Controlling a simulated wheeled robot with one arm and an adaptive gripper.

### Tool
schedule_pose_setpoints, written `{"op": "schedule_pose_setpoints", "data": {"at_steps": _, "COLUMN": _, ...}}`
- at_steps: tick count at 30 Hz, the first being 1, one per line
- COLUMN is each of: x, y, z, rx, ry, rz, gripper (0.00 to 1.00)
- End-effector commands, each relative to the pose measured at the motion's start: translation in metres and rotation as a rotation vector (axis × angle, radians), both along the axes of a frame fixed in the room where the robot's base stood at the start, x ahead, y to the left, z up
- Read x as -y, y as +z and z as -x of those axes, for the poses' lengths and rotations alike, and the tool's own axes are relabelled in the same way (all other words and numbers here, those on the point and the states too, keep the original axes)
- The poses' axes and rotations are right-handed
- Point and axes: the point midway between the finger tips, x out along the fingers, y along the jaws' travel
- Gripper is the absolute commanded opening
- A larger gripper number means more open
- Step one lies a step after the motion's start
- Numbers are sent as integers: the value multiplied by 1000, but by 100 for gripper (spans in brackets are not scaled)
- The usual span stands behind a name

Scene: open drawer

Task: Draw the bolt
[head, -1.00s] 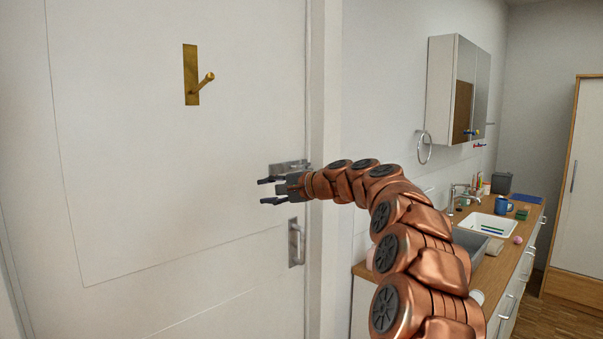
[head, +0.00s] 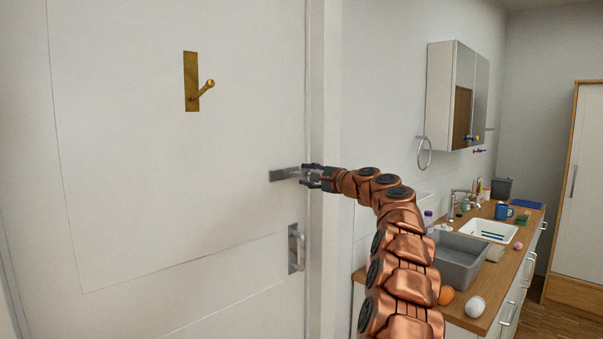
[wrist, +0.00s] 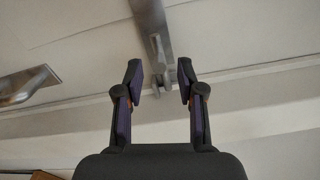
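The bolt (head: 284,174) is a grey metal plate on the white door, near its right edge. It also shows in the wrist view (wrist: 150,22), with a small metal knob (wrist: 157,47) standing out from it. My gripper (head: 305,173) is at the right end of the bolt. In the wrist view my gripper (wrist: 160,76) is open, with a finger on each side of the line of the knob. A gap shows between the fingertips and the metal; I cannot tell whether anything touches. In the head view the fingers partly hide the bolt's right end.
A door handle (head: 296,248) is below the bolt. A brass hook (head: 195,82) is higher on the door. A counter with a grey basin (head: 462,262) and several small objects is at right.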

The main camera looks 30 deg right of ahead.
Motion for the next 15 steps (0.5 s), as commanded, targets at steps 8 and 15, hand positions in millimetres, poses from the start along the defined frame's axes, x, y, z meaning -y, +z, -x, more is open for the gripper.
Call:
{"op": "schedule_pose_setpoints", "data": {"at_steps": 8, "x": -5, "y": 0, "z": -23, "rx": -2, "ry": 0, "rz": 0, "gripper": 38}}
{"op": "schedule_pose_setpoints", "data": {"at_steps": 15, "x": -7, "y": -1, "z": -31, "rx": -1, "ry": 1, "rz": -1, "gripper": 38}}
